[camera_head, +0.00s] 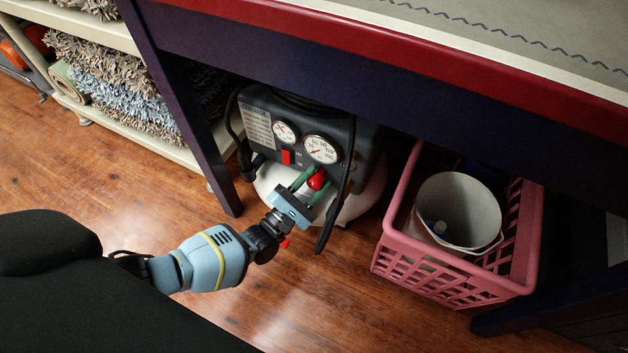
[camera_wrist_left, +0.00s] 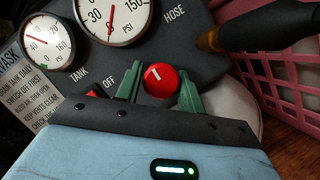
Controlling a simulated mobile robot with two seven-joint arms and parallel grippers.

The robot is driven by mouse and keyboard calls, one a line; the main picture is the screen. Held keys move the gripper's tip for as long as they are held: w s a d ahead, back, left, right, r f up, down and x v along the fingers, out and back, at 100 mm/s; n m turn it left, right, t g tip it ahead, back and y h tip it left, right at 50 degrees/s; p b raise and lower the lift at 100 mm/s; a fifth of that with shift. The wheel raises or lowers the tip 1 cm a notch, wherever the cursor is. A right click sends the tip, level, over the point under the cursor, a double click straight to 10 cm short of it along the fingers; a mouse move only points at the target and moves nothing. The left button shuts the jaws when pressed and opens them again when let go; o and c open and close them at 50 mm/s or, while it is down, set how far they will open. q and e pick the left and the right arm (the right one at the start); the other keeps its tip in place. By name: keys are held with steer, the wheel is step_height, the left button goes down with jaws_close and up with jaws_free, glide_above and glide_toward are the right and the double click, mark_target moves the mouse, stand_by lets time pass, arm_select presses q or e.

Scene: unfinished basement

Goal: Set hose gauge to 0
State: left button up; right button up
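The compressor (camera_head: 258,108) stands under the table with two round gauges. The hose gauge (camera_head: 321,149) is the larger, right one in the head view; it also shows at the top of the left wrist view (camera_wrist_left: 122,14), cut off. Its red needle points down in the wrist view, near the dial's low end; the exact reading is unclear. A red round knob (camera_wrist_left: 160,80) with a white mark sits below it. My left gripper (camera_head: 318,176) has its green fingers on either side of the knob, with narrow gaps visible in the wrist view (camera_wrist_left: 159,82). My right gripper is not seen.
The tank gauge (camera_head: 285,132) and a red switch (camera_head: 288,157) are left of the knob. A black hose (camera_head: 339,205) hangs beside it. A pink crate (camera_head: 415,262) with a white bucket (camera_head: 458,205) stands right. The table edge (camera_head: 400,55) overhangs the compressor.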

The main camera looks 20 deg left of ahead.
arm_select(q)
steer(key=o, duration=0.3)
steer(key=p+v, duration=0.2)
steer(key=v, duration=0.6)
steer(key=shift+w, duration=0.1)
stand_by(0.4)
